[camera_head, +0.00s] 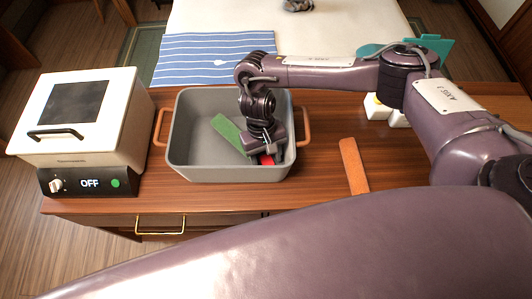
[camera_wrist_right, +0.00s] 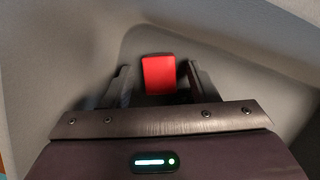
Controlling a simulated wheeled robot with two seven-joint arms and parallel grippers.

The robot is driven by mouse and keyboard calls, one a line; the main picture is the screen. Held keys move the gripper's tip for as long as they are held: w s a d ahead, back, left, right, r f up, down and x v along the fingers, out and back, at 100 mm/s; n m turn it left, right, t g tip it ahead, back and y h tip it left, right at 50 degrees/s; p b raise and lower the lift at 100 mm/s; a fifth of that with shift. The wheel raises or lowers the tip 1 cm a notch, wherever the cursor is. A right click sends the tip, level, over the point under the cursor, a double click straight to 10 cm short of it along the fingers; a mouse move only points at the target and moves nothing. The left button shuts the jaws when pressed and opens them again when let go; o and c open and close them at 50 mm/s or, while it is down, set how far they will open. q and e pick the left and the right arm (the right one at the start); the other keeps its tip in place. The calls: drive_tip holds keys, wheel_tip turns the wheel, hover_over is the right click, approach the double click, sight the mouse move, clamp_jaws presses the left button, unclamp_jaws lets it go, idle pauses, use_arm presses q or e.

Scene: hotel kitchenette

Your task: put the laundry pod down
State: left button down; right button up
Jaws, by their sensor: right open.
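The laundry pod, seen as a small red block (camera_wrist_right: 158,73), lies in the grey tub (camera_head: 215,173), near the tub's right front. In the head view only part of the red block (camera_head: 266,159) shows beneath my right gripper (camera_head: 262,150). My right gripper reaches down into the tub. In the wrist view its two fingers (camera_wrist_right: 157,88) stand apart on either side of the red block, with a gap visible at both sides. My left gripper is not in view.
A green flat piece (camera_head: 228,132) lies in the tub beside my wrist. A white appliance (camera_head: 80,118) reading OFF stands left of the tub. An orange-brown strip (camera_head: 353,165) lies to the right. A blue striped cloth (camera_head: 205,58) lies behind.

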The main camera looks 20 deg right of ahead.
drive_tip(key=p+v, duration=0.1)
drive_tip(key=v, duration=1.1)
drive_tip(key=shift+r+p, duration=0.2)
drive_tip(key=shift+p, duration=0.1)
